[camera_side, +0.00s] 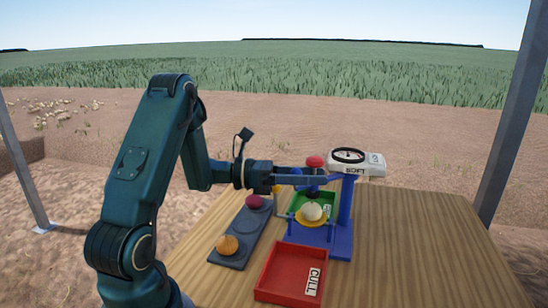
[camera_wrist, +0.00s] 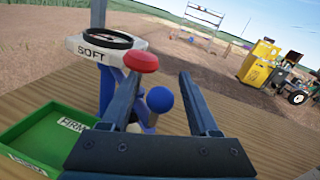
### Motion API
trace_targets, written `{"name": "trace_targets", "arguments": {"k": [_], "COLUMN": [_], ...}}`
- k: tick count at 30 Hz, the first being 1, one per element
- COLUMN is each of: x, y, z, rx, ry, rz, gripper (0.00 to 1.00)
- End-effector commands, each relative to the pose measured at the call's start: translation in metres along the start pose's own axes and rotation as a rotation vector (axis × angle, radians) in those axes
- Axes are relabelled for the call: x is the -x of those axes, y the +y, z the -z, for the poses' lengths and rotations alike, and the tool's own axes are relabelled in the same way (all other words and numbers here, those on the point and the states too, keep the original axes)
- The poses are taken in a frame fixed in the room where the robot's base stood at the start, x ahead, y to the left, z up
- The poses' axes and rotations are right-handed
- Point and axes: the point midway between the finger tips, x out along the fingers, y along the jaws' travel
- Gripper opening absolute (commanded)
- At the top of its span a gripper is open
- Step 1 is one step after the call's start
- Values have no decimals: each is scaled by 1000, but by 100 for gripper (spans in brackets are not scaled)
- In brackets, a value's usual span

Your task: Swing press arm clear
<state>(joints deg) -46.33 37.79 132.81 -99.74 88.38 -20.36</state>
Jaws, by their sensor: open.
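The blue press stand (camera_side: 345,208) rises at the table's middle, carrying a white dial gauge marked SOFT (camera_side: 365,165). A red knob (camera_side: 315,161) sits at the press head; it also shows in the wrist view (camera_wrist: 134,62). A pale onion (camera_side: 312,211) rests on a yellow dish (camera_side: 313,222) beneath the press head. In the wrist view, a blue ball knob (camera_wrist: 159,99) appears between my open fingers; contact cannot be told. My gripper (camera_side: 322,178) reaches in from the left at press-head height and holds nothing. Its fingers partly hide the press arm.
A red CULL tray (camera_side: 262,284) stands at the table's front. A dark rack (camera_side: 230,257) holds an orange onion (camera_side: 228,245) and a red onion (camera_side: 254,202). A green FIRM tray (camera_wrist: 40,130) lies beyond the press. The table's right side (camera_side: 430,240) is clear.

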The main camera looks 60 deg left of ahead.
Motion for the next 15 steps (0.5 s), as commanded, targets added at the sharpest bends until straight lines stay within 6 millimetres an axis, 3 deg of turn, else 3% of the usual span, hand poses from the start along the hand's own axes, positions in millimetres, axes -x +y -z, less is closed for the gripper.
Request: {"name": "trace_targets", "arguments": {"k": [4,5,9,10,15], "x": [0,0,0,0,0], "y": [0,0,0,0,0], "z": [0,0,0,0,0], "rx": [0,0,0,0,-1], "ry": [0,0,0,0,0], "rz": [0,0,0,0,0], "gripper": [61,57,4,0,0]}}
